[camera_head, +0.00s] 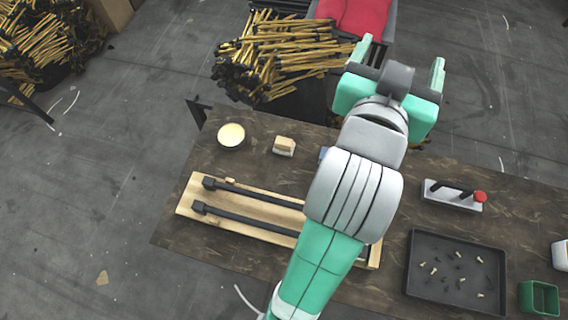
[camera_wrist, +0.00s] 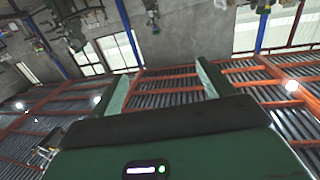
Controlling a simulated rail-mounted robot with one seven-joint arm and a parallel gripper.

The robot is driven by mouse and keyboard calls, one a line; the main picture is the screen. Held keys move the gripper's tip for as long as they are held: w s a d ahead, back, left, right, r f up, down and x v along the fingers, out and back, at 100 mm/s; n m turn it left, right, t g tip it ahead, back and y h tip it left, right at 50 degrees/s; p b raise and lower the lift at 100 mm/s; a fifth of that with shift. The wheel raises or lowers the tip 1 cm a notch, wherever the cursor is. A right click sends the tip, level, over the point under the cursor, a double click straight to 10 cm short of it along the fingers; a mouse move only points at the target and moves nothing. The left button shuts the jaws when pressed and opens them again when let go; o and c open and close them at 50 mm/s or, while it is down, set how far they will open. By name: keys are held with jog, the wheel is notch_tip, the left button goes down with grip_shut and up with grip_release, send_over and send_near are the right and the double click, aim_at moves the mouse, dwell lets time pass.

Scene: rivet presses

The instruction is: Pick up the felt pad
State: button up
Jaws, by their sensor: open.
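My gripper (camera_head: 400,54) is open and empty, raised over the far side of the table in the head view. In the wrist view its two fingers (camera_wrist: 162,76) stand apart against the ceiling, with nothing between them. A round cream-coloured piece (camera_head: 231,135) lies at the table's far left. Right of it is a small tan block (camera_head: 284,143) with a pale lower part. I cannot tell which of these, if either, is the felt pad. A small blue thing (camera_head: 323,153) is mostly hidden by my arm.
The dark table (camera_head: 180,238) holds a wooden board (camera_head: 188,203) with two black bars, partly behind my arm. To the right are a clamp-like tool with a red knob (camera_head: 453,196), a black tray (camera_head: 430,246) of small parts and a green bin (camera_head: 538,298). Piled yellow-handled tools (camera_head: 282,52) stand beyond.

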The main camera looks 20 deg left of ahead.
jog(key=w+f+g+b, duration=0.2)
jog(key=w+f+b, duration=0.15)
jog(key=f, duration=0.65)
jog(key=w+f+g+b, duration=0.2)
jog(key=w+f+b, duration=0.15)
jog(key=f, duration=0.55)
jog(key=n+g+p, duration=0.2)
jog(key=g, duration=1.1)
send_over(284, 141)
jog(key=a, duration=0.1)
jog(key=shift+y, duration=0.3)
notch_tip(284, 141, down, 17)
jog(key=shift+f, duration=0.2)
jog(key=shift+s+d+f+b, duration=0.1)
jog(key=shift+f+b, duration=0.8)
jog(key=shift+f, duration=0.5)
jog(key=f+b, duration=0.2)
jog(key=f, duration=0.1)
jog(key=f+b, duration=0.1)
jog(key=f, duration=0.1)
jog(key=shift+d+f+b, duration=0.2)
jog(key=shift+d+b, duration=0.15)
jog(key=shift+d, duration=0.05)
jog(key=shift+r, duration=0.15)
jog(key=c, duration=1.1)
